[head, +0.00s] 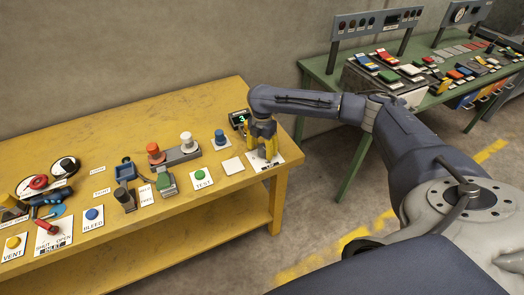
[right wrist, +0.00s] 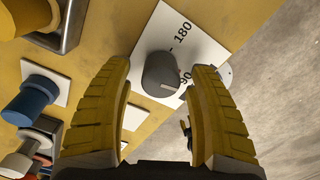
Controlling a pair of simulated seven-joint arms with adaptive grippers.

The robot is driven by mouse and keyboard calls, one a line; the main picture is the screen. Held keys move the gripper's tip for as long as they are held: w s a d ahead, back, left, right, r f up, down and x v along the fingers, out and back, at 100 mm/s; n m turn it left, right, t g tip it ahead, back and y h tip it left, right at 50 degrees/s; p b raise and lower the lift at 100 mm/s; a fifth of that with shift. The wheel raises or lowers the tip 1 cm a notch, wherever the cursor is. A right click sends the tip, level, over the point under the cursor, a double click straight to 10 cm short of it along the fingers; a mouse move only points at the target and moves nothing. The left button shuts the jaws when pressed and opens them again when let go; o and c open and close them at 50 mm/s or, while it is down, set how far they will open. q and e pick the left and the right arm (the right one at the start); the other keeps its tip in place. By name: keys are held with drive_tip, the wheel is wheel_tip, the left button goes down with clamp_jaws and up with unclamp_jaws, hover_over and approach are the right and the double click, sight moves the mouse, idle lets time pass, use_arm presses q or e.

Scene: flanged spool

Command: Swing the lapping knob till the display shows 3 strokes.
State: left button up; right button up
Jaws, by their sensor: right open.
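The lapping knob appears to be the dark grey round knob (right wrist: 161,73) on a white plate (right wrist: 196,27) marked 180 and 90 in the right wrist view. A light pointer line shows on the knob. My right gripper (right wrist: 163,85) is open, with its yellow fingers on either side of the knob; contact cannot be told. In the head view my right gripper (head: 263,152) points down over the white plate and hides the knob. The small black display (head: 239,119) behind it shows a green digit that looks like 3. My left gripper is not in view.
On the yellow table (head: 110,125), a blue button (head: 219,136), a blank white plate (head: 233,166) and the green TEST button (head: 200,175) lie left of my right gripper. The table's right edge is close. A green bench (head: 335,85) with panels stands at the back right.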

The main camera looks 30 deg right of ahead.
sight(262, 147)
wheel_tip(262, 147, up, 11)
idle(0.5)
idle(0.8)
